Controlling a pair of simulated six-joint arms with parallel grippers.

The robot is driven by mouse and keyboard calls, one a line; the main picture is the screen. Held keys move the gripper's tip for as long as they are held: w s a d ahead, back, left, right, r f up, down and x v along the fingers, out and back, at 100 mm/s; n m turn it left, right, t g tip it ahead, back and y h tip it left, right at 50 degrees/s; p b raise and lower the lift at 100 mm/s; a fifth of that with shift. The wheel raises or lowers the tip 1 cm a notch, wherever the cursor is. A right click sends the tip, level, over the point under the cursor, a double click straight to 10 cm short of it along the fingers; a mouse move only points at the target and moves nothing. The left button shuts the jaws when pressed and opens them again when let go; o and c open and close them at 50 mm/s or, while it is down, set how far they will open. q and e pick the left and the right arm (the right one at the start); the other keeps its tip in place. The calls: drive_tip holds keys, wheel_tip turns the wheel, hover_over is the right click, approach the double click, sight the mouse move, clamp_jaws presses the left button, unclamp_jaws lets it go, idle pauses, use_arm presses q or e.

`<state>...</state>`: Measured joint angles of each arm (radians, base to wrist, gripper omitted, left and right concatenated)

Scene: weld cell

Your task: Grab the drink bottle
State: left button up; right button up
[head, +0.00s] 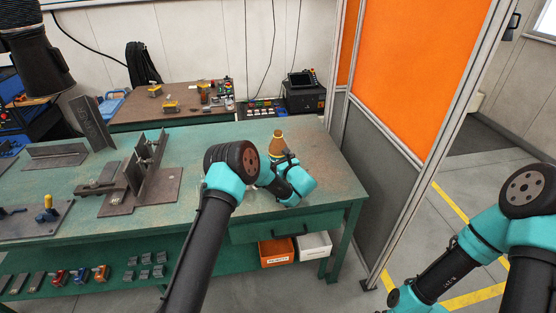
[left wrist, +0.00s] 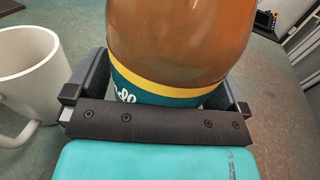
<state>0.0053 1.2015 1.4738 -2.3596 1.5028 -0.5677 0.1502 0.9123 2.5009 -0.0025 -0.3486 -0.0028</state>
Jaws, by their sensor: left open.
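The drink bottle (head: 277,143), amber-brown with a tan top, stands upright on the green table, partly hidden by my left arm. In the left wrist view the bottle (left wrist: 180,40) fills the middle, with a teal and yellow label low on it. My left gripper (head: 284,158) is at the bottle; in the left wrist view its open fingers (left wrist: 160,85) stand on either side of the bottle. I cannot tell whether they touch it. My right arm is at the lower right of the head view, away from the table; its gripper is not visible.
A white mug (left wrist: 28,75) stands just left of the gripper in the left wrist view. Steel weld fixtures (head: 140,180) occupy the table's left part. An orange partition (head: 420,70) rises beyond the table's right end. A second table (head: 170,108) stands behind.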

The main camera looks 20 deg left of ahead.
sight(278, 152)
use_arm(q)
drive_tip(key=shift+c, duration=0.3)
drive_tip(key=c, duration=1)
drive_tip(key=shift+c, duration=0.2)
drive_tip(key=shift+r, duration=0.35)
drive_tip(key=shift+r, duration=1.3)
drive_tip(key=shift+s+r, duration=0.1)
drive_tip(key=shift+r, duration=0.1)
drive_tip(key=s+d+r, duration=0.1)
drive_tip(key=s+d, duration=0.3)
drive_tip(key=s, duration=1.1)
drive_tip(key=shift+d+r, duration=0.15)
drive_tip(key=shift+d, duration=0.05)
